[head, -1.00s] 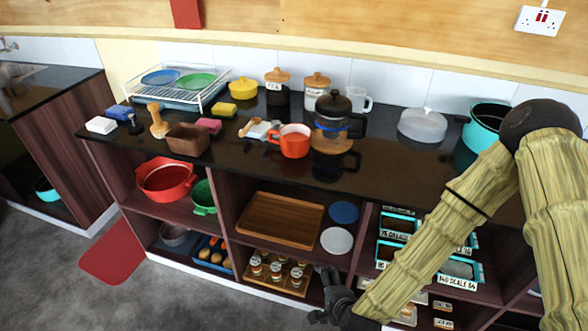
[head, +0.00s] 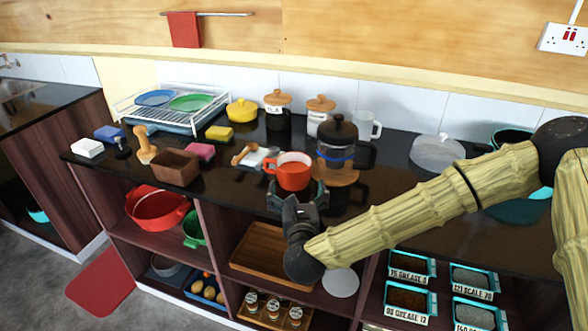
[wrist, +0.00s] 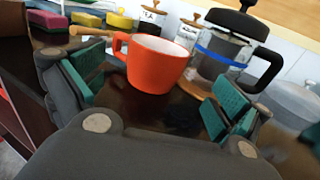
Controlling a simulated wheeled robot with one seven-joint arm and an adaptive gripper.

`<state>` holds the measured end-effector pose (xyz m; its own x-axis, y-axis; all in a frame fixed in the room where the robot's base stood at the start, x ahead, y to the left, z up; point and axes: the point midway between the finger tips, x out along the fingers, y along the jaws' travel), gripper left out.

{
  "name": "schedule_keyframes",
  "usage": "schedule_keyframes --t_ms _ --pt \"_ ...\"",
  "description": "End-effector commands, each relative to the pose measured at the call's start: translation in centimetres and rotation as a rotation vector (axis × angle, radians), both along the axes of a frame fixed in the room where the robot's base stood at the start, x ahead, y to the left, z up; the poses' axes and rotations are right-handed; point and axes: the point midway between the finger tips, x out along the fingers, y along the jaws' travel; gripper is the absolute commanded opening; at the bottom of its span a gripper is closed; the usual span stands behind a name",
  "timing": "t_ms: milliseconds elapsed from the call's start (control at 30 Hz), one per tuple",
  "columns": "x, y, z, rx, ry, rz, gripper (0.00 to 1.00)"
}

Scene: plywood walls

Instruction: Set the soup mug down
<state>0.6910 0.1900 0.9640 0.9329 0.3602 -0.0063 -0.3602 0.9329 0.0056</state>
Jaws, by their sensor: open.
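The soup mug, an orange-red mug (head: 293,173) with a white inside, stands upright on the dark counter with its handle to the left. It also shows in the wrist view (wrist: 156,66), just beyond my fingers. My gripper (head: 298,196) is in front of the mug at the counter's front edge. In the wrist view my gripper (wrist: 150,98) is open, with its teal pads apart and nothing between them. The mug looks apart from both fingers.
A French press (head: 336,150) stands on a wooden board (head: 345,177) close to the mug's right. A spoon rest with a wooden spoon (head: 244,153) lies at its left. A brown box (head: 175,168) and sponges are further left. Shelves with trays lie below the counter.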

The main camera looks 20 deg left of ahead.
Motion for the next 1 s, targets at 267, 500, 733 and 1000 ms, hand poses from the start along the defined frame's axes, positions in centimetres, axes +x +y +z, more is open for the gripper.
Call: schedule_keyframes --t_ms 267,500,733,1000 --pt "3.7 0.5 0.2 -0.002 -0.002 -0.012 1.00" --pt "5.2 1.1 0.0 -0.002 0.000 -0.012 1.00" --pt "7.4 2.2 0.1 -0.004 -0.001 -0.010 1.00" --pt "9.7 3.3 -0.3 -0.002 0.000 -0.008 1.00"
